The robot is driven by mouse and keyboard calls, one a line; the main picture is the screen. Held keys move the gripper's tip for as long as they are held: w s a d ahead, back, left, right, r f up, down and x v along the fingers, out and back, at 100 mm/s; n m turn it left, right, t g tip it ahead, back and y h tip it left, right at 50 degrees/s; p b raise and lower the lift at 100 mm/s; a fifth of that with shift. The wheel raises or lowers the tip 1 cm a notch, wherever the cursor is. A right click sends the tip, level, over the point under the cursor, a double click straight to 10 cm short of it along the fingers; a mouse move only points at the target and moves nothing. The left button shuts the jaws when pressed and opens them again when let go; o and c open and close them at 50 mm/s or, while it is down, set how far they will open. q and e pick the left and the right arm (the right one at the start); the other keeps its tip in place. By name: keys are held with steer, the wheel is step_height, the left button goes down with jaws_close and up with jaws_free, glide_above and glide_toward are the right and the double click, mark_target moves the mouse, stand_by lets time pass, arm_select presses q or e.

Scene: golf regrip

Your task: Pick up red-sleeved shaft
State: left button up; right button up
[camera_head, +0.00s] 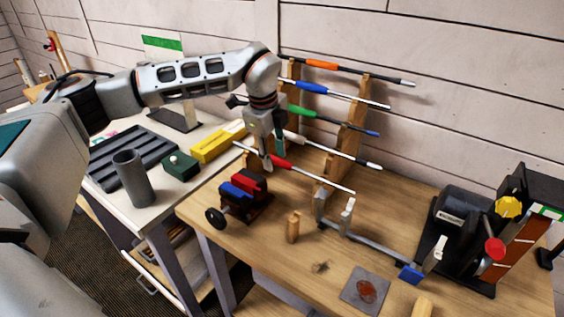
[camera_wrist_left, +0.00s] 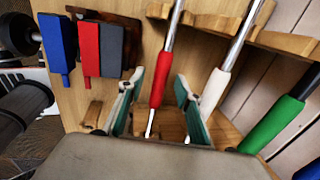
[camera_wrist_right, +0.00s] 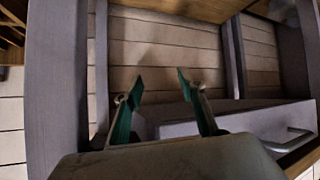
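The red-sleeved shaft (camera_head: 320,179) lies lowest and nearest of several club shafts on the wooden rack. Its red sleeve (camera_wrist_left: 162,80) shows between the green-padded fingers of my left gripper (camera_wrist_left: 157,84) in the left wrist view. The fingers are open, with a gap on both sides of the shaft. In the head view my left gripper (camera_head: 264,160) points down at the sleeve end, hiding part of the shaft. My right gripper (camera_wrist_right: 156,92) is open and empty in the right wrist view, facing grey framing; it is out of the head view.
The white-sleeved shaft (camera_wrist_left: 215,90) is close beside one left finger; the green-sleeved shaft (camera_wrist_left: 265,125) lies beyond. A vise with blue and red jaws (camera_head: 244,187) stands just in front of the rack (camera_head: 343,141). A drawer (camera_wrist_right: 220,118) is before my right gripper.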

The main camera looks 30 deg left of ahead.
arm_select(q)
steer(key=shift+c, duration=0.3)
jaws_close()
steer(key=shift+r, duration=0.1)
